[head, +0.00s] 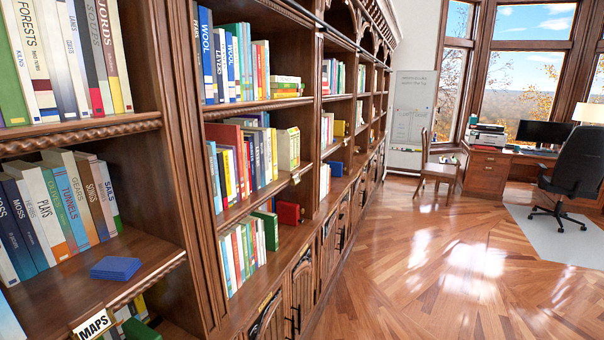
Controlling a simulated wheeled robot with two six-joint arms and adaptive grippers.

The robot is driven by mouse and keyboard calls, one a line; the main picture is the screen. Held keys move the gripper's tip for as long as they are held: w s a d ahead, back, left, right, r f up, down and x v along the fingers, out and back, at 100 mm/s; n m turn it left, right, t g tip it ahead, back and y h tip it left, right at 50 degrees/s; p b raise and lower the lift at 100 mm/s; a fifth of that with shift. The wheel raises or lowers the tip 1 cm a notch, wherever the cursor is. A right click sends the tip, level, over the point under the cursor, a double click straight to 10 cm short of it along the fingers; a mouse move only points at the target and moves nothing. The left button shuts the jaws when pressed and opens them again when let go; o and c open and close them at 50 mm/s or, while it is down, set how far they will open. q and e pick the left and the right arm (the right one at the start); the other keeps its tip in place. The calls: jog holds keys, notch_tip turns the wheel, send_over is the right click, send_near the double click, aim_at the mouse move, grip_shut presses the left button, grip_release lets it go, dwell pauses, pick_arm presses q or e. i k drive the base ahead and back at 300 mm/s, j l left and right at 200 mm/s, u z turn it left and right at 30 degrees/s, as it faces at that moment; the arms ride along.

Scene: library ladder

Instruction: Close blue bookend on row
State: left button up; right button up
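A blue block-like piece (116,268), which may be the blue bookend, sits low on the near left shelf (150,252). It is in front of a row of upright books (62,208), near the row's right end, with bare shelf to its right. I cannot tell whether it touches the books. A second, smaller blue piece (336,169) sits farther along on another shelf, near some books. I cannot tell which of the two is the bookend named in the task. Neither of my grippers is in view.
A red block (288,212) and a green piece (269,229) stand by books on the middle lower shelf. A MAPS label (94,325) sticks out below the near shelf. A wooden chair (437,175) and desk stand far off. The wood floor (430,270) is clear.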

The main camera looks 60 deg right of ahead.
aim_at(337, 168)
jog(key=z, duration=2.3)
jog(key=i+l, duration=0.1)
jog(key=i+l+z, duration=0.25)
jog(key=i, duration=1.05)
jog(key=i+z, duration=0.25)
jog(key=i, duration=1.05)
jog(key=i+l+u, duration=0.1)
jog(key=i+u, duration=0.35)
jog(key=i+l+u, duration=0.25)
jog(key=u, duration=0.2)
jog(key=i+l+u, duration=0.75)
jog(key=l+u, duration=0.15)
